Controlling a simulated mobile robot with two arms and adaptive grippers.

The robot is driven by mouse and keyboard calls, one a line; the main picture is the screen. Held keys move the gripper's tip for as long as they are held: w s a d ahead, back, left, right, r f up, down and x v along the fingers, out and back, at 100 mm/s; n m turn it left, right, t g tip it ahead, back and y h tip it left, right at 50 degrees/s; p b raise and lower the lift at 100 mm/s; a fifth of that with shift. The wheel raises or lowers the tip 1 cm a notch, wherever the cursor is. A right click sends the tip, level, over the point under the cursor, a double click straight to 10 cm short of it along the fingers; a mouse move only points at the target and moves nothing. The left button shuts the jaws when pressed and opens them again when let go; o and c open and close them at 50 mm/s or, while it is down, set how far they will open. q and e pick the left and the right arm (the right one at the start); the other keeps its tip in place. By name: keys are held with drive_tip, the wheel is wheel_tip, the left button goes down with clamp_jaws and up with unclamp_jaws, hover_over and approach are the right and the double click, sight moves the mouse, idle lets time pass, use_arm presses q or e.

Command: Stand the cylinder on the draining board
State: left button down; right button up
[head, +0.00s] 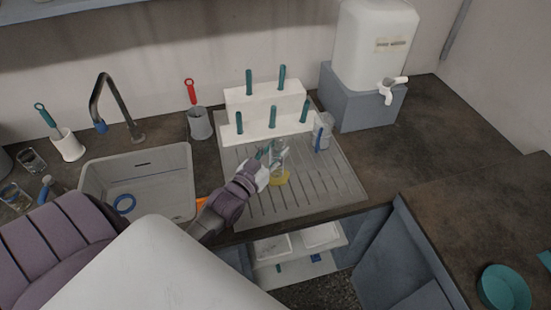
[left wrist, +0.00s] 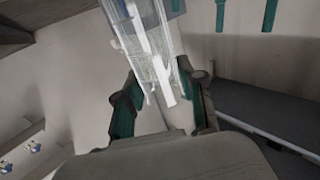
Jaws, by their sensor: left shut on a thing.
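The clear cylinder (head: 278,155) with a yellow foot stands upright over the ribbed draining board (head: 335,185), right of the sink. I cannot tell whether its foot touches the board. My left gripper (head: 268,163) is shut on the cylinder from the left. In the left wrist view the clear cylinder (left wrist: 140,35) shows between the two teal-padded fingers of that gripper (left wrist: 156,88), and its ends are out of view or hidden. My right gripper is not in view.
A white peg rack (head: 265,107) with teal pegs stands behind the board. A clear beaker (head: 322,137) with a blue item stands at the board's right rear. The sink (head: 150,180) holds a blue ring. A white water tank (head: 372,45) stands back right. The board's front right is clear.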

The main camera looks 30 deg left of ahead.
use_arm(q)
wheel_tip(320, 180, down, 3)
drive_tip(key=shift+f, duration=0.35)
drive_tip(key=c, duration=0.7)
unclamp_jaws()
drive_tip(key=s+b, duration=0.1)
drive_tip(key=s, duration=1.1)
drive_tip(key=shift+b, duration=0.35)
